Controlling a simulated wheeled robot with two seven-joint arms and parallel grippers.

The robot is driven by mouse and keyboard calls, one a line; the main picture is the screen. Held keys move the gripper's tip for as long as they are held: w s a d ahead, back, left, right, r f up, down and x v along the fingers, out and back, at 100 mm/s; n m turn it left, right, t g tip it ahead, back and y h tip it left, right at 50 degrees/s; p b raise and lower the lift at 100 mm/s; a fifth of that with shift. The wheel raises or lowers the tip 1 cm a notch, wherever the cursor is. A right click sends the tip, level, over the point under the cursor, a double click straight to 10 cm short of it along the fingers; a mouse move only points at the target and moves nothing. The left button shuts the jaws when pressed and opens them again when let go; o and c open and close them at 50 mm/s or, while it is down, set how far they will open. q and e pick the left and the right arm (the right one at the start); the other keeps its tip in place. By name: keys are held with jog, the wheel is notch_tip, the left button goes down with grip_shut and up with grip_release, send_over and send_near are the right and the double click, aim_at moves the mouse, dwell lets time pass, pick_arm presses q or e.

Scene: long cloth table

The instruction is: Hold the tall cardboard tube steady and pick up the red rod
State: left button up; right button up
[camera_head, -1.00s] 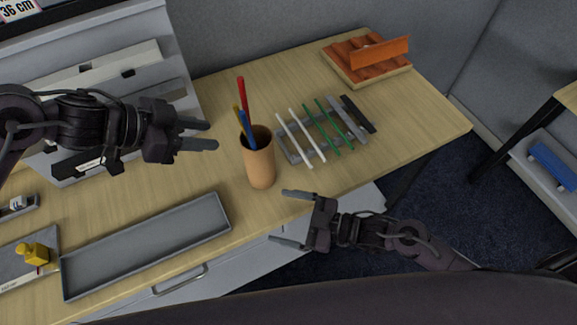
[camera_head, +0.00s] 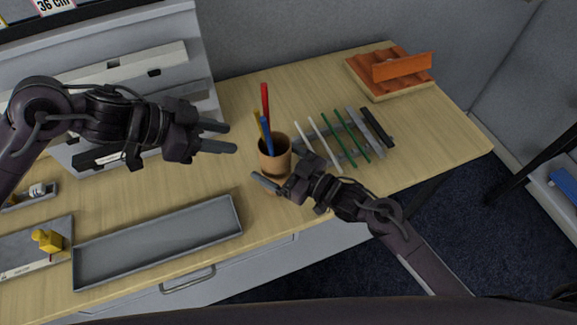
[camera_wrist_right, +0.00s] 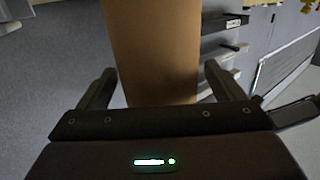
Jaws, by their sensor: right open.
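The tall brown cardboard tube (camera_head: 273,160) stands upright on the table, and its lower part is partly hidden by my right gripper in the head view. The red rod (camera_head: 265,103) leans inside it with a blue rod (camera_head: 267,136) and a yellow one (camera_head: 258,128). My right gripper (camera_head: 270,184) is open at the tube's near side. In the right wrist view the tube (camera_wrist_right: 152,50) rises between the two fingers (camera_wrist_right: 158,85), with gaps on both sides. My left gripper (camera_head: 228,138) is open and empty, left of the tube and below the red rod's top.
A grey rack (camera_head: 352,140) with white, green and black rods lies right of the tube. An empty grey tray (camera_head: 160,240) lies front left, near a yellow figure (camera_head: 48,240). An orange ridged block (camera_head: 390,72) stands back right. A grey shelf unit (camera_head: 110,60) is behind my left arm.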

jog(key=shift+w+a, duration=0.1)
jog(key=shift+c, duration=0.2)
jog(key=c, duration=1)
